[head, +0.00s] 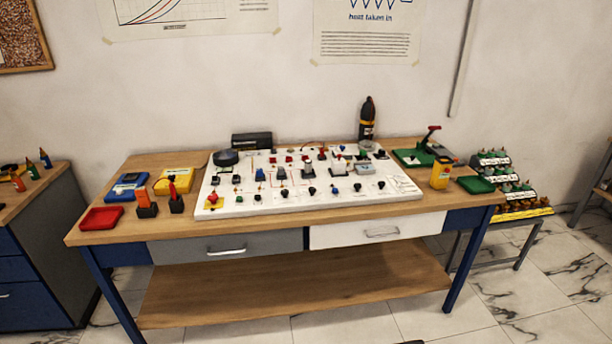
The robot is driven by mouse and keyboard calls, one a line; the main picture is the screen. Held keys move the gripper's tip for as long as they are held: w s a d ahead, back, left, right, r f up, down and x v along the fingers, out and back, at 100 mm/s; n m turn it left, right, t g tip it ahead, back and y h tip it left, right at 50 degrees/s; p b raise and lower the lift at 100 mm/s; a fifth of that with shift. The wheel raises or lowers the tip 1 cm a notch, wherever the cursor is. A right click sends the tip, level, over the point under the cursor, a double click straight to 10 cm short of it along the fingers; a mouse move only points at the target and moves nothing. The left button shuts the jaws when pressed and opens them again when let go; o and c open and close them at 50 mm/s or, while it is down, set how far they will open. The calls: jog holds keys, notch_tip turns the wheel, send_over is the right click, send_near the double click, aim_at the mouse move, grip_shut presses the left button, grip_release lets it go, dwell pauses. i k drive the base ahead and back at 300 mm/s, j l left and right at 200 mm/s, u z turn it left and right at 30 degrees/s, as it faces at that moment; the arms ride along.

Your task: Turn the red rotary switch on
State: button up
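A white panel board (245,207) lies on the workbench, covered with many small knobs, switches and parts. A red knob on a yellow base (213,199) sits at its front left corner. Several small red parts stand along its back, among them one red part (289,159) and another red part (322,152). They are too small for me to tell which is the rotary switch or how it is set. My gripper is not in view.
The wooden workbench (118,232) has a blue meter (127,186), yellow meter (174,182) and red tray (101,218) at left. A dark bottle (367,119) stands behind the board. Floor in front looks clear.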

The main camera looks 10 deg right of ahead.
aim_at(213, 198)
jog(key=i+j+u, duration=0.2)
jog(key=i+u, duration=0.65)
jog(key=i, duration=0.2)
jog(key=i+l+u, duration=0.2)
jog(key=i+u, duration=0.25)
jog(key=i+l+u, duration=0.45)
jog(key=i+j, duration=0.05)
jog(key=i, duration=0.05)
